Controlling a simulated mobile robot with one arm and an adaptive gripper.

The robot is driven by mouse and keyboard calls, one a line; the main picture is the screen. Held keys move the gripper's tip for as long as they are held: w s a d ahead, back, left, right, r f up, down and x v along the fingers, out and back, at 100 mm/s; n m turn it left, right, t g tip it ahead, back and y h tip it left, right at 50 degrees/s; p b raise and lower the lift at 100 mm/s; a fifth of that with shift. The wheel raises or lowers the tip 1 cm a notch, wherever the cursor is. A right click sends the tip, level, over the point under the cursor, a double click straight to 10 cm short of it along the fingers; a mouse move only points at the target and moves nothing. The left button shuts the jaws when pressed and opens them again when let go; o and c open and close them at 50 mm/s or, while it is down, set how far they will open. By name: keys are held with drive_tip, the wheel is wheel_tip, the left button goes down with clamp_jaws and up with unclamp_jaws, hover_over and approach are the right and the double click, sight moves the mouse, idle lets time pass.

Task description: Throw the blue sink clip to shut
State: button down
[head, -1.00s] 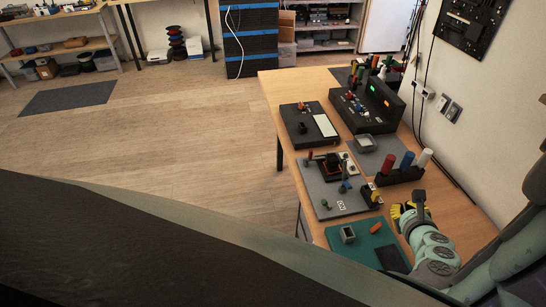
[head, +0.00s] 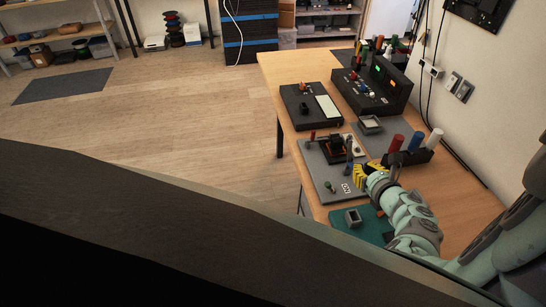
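The grey board (head: 318,178) lies on the wooden bench and carries a dark block with an orange part (head: 334,148). A small blue upright piece, which looks like the blue sink clip (head: 349,165), stands at the board's right side, near the block. My gripper (head: 358,174) has yellow fingers and is over the board's right edge, just right of the blue clip. At this size I cannot tell whether the fingers touch the clip or how far apart they are.
Red, blue and white cylinders (head: 416,144) stand in a dark rack behind my gripper. A black panel unit (head: 372,88) stands farther back.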

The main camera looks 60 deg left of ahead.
sight(349, 155)
drive_tip(key=shift+s+b+x, duration=0.2)
drive_tip(key=shift+b+x, duration=1.75)
drive_tip(key=shift+x, duration=1.95)
drive_tip(key=shift+w+r+p, duration=0.1)
drive_tip(key=shift+w+p, duration=0.05)
drive_tip(key=shift+p, duration=0.15)
